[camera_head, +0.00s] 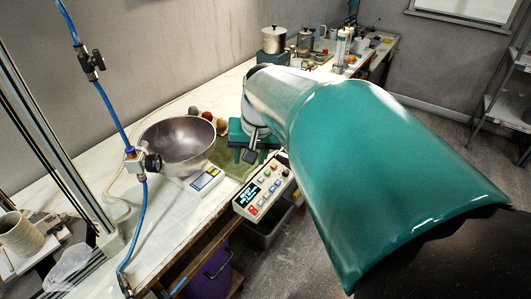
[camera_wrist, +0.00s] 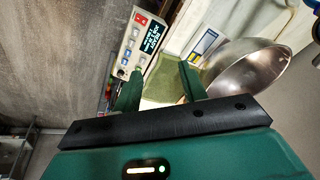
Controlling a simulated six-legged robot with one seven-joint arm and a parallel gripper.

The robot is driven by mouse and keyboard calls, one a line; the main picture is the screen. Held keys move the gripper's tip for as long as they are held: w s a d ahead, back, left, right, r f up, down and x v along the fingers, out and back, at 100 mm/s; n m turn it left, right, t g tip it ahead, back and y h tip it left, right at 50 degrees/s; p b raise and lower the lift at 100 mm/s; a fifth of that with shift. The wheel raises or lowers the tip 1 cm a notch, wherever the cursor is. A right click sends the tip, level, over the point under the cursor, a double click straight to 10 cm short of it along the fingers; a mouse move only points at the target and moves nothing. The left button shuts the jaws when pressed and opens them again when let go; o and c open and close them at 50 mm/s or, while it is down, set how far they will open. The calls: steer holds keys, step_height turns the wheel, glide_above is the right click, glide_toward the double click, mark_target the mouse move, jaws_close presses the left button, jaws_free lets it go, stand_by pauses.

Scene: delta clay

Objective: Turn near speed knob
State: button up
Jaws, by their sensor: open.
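Which one is the near speed knob is too small to tell. My gripper (camera_wrist: 160,82) is open and empty, its two green fingers apart. The left finger overlaps the lower end of the box in the wrist view. In the head view my arm hides most of the gripper.
Blue tubing with valves (camera_head: 110,100) hangs at the left. A purple bucket (camera_head: 208,278) is below the table. Pots stand at the back.

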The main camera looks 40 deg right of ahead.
steer(key=w+d+f+m+y, duration=0.1)
steer(key=d+f+m, duration=0.1)
steer(key=d, duration=0.4)
steer(key=w+d+f+m, duration=0.2)
steer(key=d, duration=0.4)
steer(key=m, duration=0.2)
glide_toward(287, 171)
steer(key=shift+y, duration=0.4)
steer(key=x, duration=0.8)
steer(key=shift+w+d+f, duration=0.1)
steer(key=shift+d+f, duration=0.2)
steer(key=shift+f, duration=0.05)
steer(key=shift+c, duration=0.4)
jaws_close()
